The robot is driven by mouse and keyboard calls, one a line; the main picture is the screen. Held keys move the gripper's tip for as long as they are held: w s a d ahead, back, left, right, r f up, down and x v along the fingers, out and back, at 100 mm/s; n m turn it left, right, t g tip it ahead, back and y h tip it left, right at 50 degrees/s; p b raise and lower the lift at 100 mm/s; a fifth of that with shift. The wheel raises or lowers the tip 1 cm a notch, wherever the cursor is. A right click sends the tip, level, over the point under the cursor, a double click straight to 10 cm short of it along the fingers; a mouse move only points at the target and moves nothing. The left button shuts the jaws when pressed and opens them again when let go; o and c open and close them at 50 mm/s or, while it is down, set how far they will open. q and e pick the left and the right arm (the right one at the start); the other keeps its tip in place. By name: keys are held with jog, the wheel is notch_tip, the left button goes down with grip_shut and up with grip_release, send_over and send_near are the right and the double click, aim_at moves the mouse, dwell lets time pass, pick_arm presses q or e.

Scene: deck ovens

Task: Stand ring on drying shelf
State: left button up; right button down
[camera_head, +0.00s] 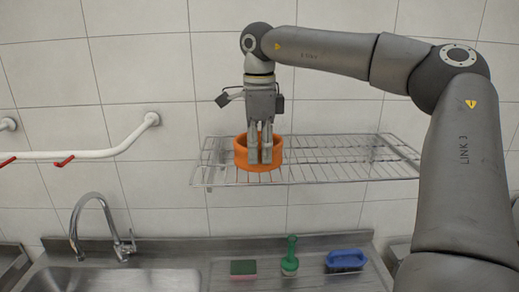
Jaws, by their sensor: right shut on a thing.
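An orange ring (242,160) is at the left part of the wire drying shelf (340,172), which is fixed to the tiled wall. The ring is upright with its opening facing up, and it appears to rest on the wires, though I cannot tell for sure if it touches them. My right gripper (260,160) points down over the ring, with its fingers close together on the ring's near wall. The fingers hide part of the ring's front. My left gripper is not in view.
Below the shelf is a steel counter with a sink (105,280) and a curved tap (100,215). A white rail (90,153) with red hooks is at left. The shelf's right part is empty.

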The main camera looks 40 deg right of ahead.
jog(key=shift+f, duration=0.15)
jog(key=c, duration=1.8)
grip_release()
jog(key=shift+a, duration=0.1)
jog(key=o, duration=0.3)
notch_tip(320, 180, up, 12)
jog(key=b, duration=0.1)
jog(key=shift+r, duration=0.2)
